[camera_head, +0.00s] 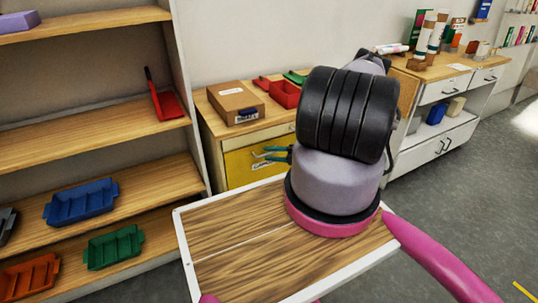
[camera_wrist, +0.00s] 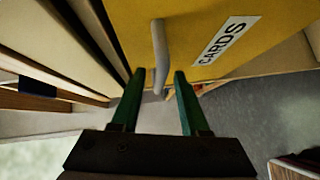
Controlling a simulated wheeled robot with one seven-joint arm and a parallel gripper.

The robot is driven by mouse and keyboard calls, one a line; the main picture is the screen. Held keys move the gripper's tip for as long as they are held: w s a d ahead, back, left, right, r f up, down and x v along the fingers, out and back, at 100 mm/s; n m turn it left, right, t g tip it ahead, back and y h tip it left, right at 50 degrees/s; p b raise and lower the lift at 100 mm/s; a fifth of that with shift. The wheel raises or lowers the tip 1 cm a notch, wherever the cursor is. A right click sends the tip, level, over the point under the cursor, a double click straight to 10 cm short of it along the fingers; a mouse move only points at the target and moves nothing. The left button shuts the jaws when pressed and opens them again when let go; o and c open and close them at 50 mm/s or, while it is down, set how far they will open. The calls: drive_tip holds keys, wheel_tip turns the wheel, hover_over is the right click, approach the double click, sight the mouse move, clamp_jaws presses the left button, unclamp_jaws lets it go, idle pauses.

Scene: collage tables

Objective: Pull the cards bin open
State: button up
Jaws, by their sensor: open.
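The yellow cards bin (camera_head: 241,169) is the front below the top of the wooden cabinet in the head view, and it looks shut. It fills the upper part of the wrist view (camera_wrist: 185,28), with a white label reading CARDS (camera_wrist: 224,40). Its grey bar handle (camera_wrist: 158,45) stands out from the yellow front. My gripper (camera_wrist: 159,73) is open, with one green finger on each side of the handle's end. I cannot tell whether either finger touches it. In the head view my gripper (camera_head: 279,154) is at the bin front, partly hidden by my arm.
A cardboard box (camera_head: 236,103) and a red bin (camera_head: 283,93) stand on the cabinet top. A shelf unit (camera_head: 95,131) with blue, green, red and orange trays is close on the left. Open grey floor (camera_head: 463,190) lies to the right.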

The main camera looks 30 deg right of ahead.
drive_tip(key=shift+w+a, duration=0.25)
drive_tip(key=shift+a, duration=0.05)
clamp_jaws()
idle(1.3)
